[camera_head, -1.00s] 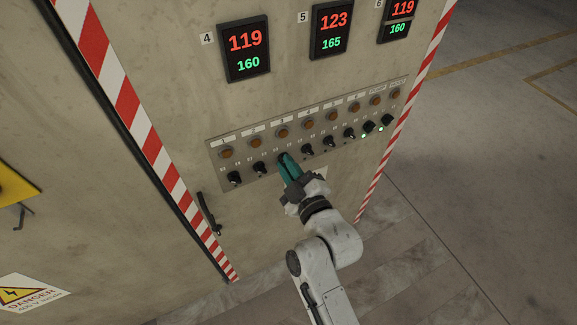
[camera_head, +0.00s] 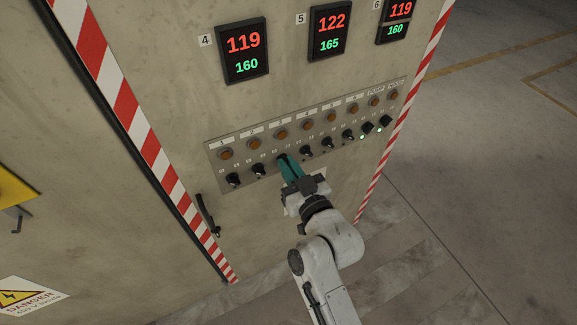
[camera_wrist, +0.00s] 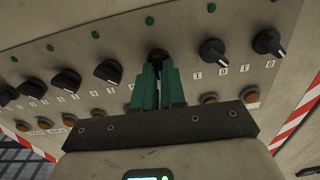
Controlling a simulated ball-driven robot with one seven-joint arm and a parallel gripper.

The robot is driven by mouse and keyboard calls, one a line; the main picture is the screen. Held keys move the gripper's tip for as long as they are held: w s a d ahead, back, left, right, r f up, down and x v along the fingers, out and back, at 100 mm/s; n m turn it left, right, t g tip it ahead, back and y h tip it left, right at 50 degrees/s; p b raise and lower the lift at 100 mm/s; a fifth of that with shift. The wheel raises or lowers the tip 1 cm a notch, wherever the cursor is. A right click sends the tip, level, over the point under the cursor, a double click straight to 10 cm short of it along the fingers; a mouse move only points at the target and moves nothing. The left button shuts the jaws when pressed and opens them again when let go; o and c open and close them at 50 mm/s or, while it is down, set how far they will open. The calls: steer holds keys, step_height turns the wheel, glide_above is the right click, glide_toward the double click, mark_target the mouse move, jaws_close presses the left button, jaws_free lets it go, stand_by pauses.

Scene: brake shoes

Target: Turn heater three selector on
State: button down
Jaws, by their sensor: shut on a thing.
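The heater three selector (camera_wrist: 158,54) is a black rotary knob, third from the left in the panel's lower row in the head view. My gripper (camera_head: 284,161) has green fingers and is shut on this knob. In the wrist view the two fingers (camera_wrist: 157,72) come together around the knob, which is mostly hidden, so I cannot tell its pointer angle. The selector's own lamp is not clearly visible. The amber lamp (camera_head: 282,134) above it looks dim.
Selectors one (camera_head: 233,179) and two (camera_head: 259,169) sit close on the left, with several more knobs on the right. The two rightmost have lit green lamps. Temperature displays (camera_head: 244,52) are above. Open floor (camera_head: 490,200) lies right of the cabinet.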

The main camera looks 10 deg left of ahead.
steer(key=shift+w+d+m+p, duration=0.1)
steer(key=shift+m+p, duration=0.35)
steer(key=shift+m, duration=1.7)
steer(key=shift+w+d+m+p, duration=0.1)
steer(key=shift+m+p, duration=0.3)
steer(key=shift+m, duration=1.75)
steer(key=shift+f, duration=0.1)
steer(key=c, duration=1.2)
jaws_free()
steer(key=shift+s, duration=0.15)
